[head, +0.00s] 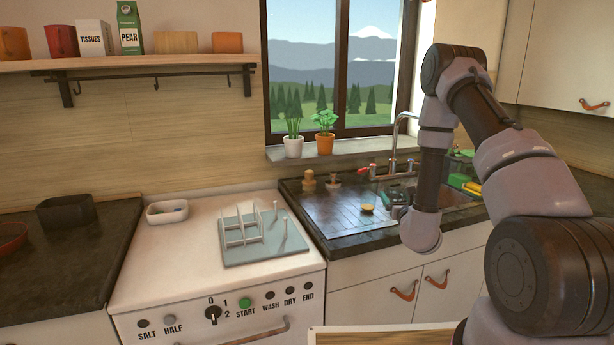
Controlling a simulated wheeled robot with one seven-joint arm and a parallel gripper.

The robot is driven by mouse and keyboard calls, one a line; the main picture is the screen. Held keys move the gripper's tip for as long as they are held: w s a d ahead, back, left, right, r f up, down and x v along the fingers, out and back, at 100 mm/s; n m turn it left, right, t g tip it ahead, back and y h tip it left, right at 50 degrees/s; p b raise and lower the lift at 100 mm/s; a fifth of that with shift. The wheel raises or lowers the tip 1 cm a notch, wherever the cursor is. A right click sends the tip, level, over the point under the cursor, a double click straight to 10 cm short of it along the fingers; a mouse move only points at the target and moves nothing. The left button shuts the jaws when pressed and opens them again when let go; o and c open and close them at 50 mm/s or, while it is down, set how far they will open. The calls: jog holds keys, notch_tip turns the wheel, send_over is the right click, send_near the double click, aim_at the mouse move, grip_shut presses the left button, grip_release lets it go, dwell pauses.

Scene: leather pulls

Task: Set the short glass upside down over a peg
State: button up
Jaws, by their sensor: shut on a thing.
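The peg rack (262,249), a grey-blue board with several upright pale pegs, lies on the white dishwasher top. No glass shows on its pegs. My gripper (387,197) is over the dark counter by the sink, right of the rack and well apart from it. It is small in the head view and partly hidden by my arm. A faint clear shape at its fingers looks like the short glass (374,189), and my gripper is shut on it. The tilt of the glass and which way its mouth faces are too unclear to tell.
A small yellow item (367,209) lies on the counter below my gripper. Wooden stoppers (309,181) and a tap (396,150) stand behind. A white dish (167,212) sits left of the rack. The space above the rack is free.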

jog(key=m, duration=0.4)
jog(key=shift+d, duration=0.2)
jog(key=m, duration=0.8)
jog(key=shift+a, duration=0.2)
